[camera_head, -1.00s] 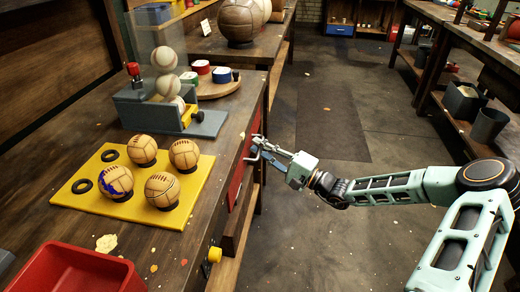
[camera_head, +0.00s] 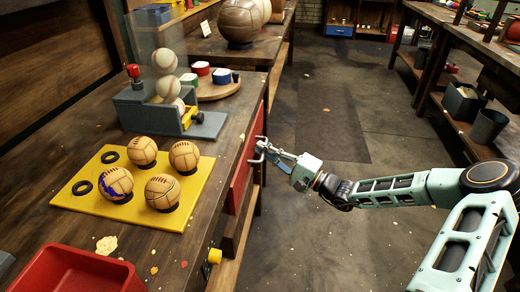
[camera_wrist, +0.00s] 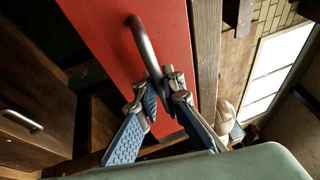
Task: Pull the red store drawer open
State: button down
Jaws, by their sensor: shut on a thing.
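The red store drawer (camera_head: 241,176) is set under the edge of the wooden bench on the aisle side. Its red front (camera_wrist: 105,40) fills the upper middle of the wrist view, with a curved metal bar handle (camera_wrist: 146,46) on it. My gripper (camera_head: 262,152) is at this handle, beside the bench edge. In the wrist view my gripper's fingers (camera_wrist: 161,98) are closed around the lower part of the handle. The drawer's inside is hidden, and how far it stands out is hard to tell.
On the bench are a yellow board (camera_head: 95,198) with several leather balls, a red bin (camera_head: 75,275) and a grey ball dispenser (camera_head: 140,108). A yellow knob (camera_head: 214,255) sticks out of the bench's near edge. The aisle floor (camera_head: 320,240) is clear.

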jog(key=s+d, duration=0.2)
jog(key=d, duration=1)
jog(key=s+d, duration=0.3)
jog(key=d, duration=0.9)
jog(key=shift+w, duration=0.1)
jog(key=c, duration=2.3)
grip_release()
jog(key=v, duration=1.2)
